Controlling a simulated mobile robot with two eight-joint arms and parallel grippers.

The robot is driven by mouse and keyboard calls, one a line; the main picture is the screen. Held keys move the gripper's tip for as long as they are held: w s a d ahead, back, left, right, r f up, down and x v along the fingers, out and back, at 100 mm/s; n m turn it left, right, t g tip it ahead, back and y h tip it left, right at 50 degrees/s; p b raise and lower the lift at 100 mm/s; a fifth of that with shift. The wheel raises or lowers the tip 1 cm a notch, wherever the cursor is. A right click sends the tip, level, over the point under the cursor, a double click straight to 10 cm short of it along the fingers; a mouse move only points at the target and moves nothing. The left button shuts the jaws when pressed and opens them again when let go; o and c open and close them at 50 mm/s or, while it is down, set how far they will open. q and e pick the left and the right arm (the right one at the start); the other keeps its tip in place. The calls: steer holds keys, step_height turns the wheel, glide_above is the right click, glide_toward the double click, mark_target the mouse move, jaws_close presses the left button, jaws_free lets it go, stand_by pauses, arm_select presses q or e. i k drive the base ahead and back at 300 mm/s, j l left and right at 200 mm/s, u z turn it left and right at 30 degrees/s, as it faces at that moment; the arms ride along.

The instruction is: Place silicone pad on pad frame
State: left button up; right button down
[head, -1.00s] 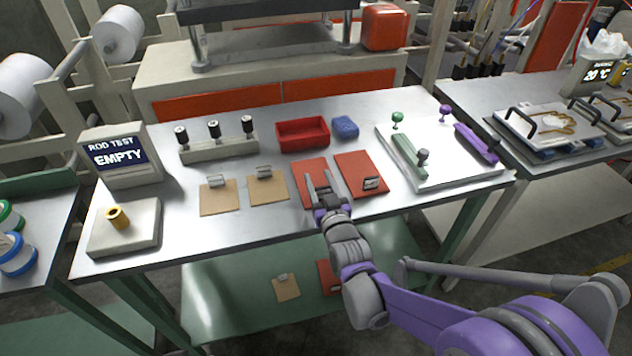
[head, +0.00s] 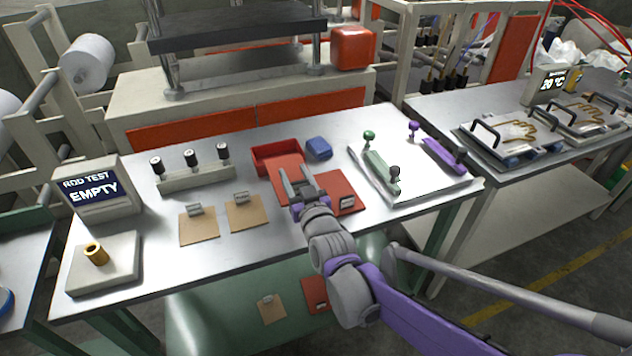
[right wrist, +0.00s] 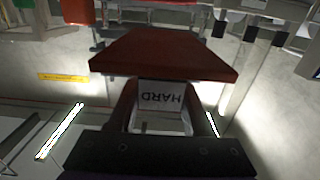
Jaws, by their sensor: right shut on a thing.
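My right gripper (head: 297,174) is shut on the metal tab of a red silicone pad (head: 288,163). The pad is held out in front of the fingers and overlaps the red bin in the head view. A second red pad (head: 347,198) lies on the table, partly behind my gripper. A white plate with green and purple clamp bars (head: 430,188) lies at right; I cannot tell whether it is the pad frame. My left gripper is not in view.
Two tan pads (head: 199,228) with metal tabs lie left of my gripper. A red bin (head: 262,152) and a blue block (head: 319,148) stand behind it. A rack with black knobs (head: 195,180) and the rod test box (head: 100,188) are farther left. A press (head: 230,100) stands behind the table.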

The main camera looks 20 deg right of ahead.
mark_target(413, 166)
steer(key=l, duration=0.95)
steer(key=i+l, duration=0.15)
steer(key=l, duration=0.8)
